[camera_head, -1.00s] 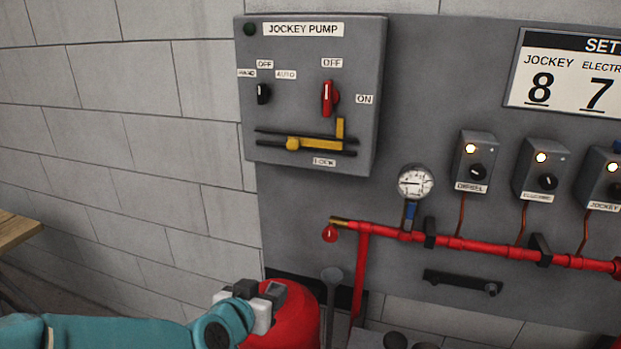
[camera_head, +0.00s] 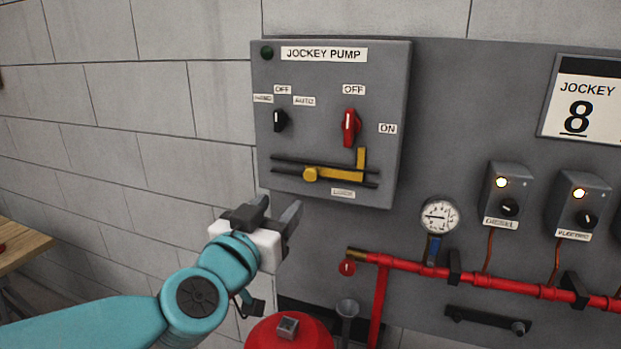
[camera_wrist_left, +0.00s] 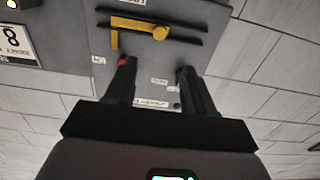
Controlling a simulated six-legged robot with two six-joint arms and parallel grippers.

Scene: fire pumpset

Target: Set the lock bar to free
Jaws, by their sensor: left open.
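The yellow lock bar (camera_head: 335,174) sits between two dark rails low on the grey jockey pump panel (camera_head: 395,100). It has a round yellow knob at its left and an upright tab at its right end, below the red switch (camera_head: 350,127). The lock bar also shows near the top of the left wrist view (camera_wrist_left: 140,27), upside down. My left gripper (camera_head: 279,211) is open and empty, below and left of the lock bar, apart from it. Its fingers (camera_wrist_left: 156,80) point at the panel in the wrist view. My right gripper is not in view.
A black selector switch (camera_head: 280,121) is on the panel's left. A pressure gauge (camera_head: 439,215) and red pipe (camera_head: 480,280) are below and right. A red tank (camera_head: 290,335) stands below my gripper. The block wall left of the panel is clear.

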